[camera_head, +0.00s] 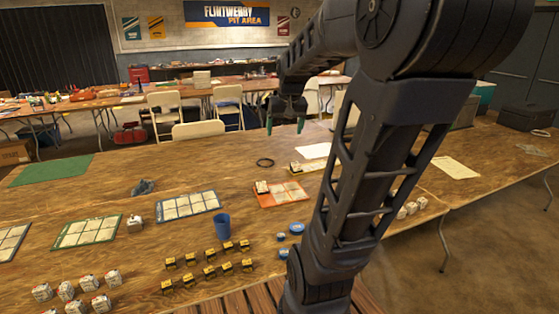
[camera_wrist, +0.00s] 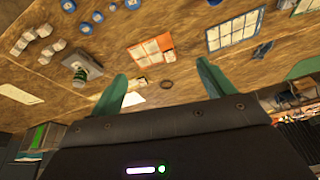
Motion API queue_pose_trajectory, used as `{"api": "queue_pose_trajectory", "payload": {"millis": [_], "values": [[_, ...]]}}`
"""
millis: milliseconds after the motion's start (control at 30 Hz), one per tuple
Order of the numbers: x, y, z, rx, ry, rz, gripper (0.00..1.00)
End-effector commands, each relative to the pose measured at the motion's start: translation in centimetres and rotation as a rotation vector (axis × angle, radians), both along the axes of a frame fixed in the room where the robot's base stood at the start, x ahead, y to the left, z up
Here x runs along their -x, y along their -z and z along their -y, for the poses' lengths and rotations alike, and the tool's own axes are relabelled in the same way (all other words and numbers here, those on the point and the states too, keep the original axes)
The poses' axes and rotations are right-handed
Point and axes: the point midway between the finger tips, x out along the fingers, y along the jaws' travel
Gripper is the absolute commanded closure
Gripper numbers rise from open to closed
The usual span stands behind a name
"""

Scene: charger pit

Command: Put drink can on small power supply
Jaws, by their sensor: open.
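A small dark green can with a light end (camera_wrist: 79,77), which looks like the drink can, shows at the left in the wrist view. It overlaps a flat grey box (camera_wrist: 93,68), which looks like the small power supply. The can seems to stand on the box, but I cannot tell for sure whether it is on top or just beside it. In the head view my arm hides that area. My gripper (camera_head: 285,125) is raised over the far part of the table, apart from both. Its green fingers are open and empty in the wrist view (camera_wrist: 163,85).
A blue-bordered sheet (camera_head: 188,206) and green mat (camera_head: 50,170) are left. Folding chairs (camera_head: 198,129) stand behind.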

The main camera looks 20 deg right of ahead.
Motion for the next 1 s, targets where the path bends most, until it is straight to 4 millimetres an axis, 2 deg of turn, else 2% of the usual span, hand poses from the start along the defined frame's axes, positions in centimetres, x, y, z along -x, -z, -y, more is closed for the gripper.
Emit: {"api": "queue_pose_trajectory", "payload": {"millis": [100, 300, 500, 667, 1000], "values": [[3.5, 0.3, -2.5, 0.011, -0.050, 0.018, 0.19], [9.1, 1.7, -5.7, 0.028, -0.124, 0.040, 0.19], [12.7, 3.2, -7.3, 0.041, -0.174, 0.055, 0.19], [13.8, 3.8, -7.7, 0.045, -0.187, 0.059, 0.19], [13.8, 3.8, -7.7, 0.046, -0.188, 0.059, 0.19]]}}
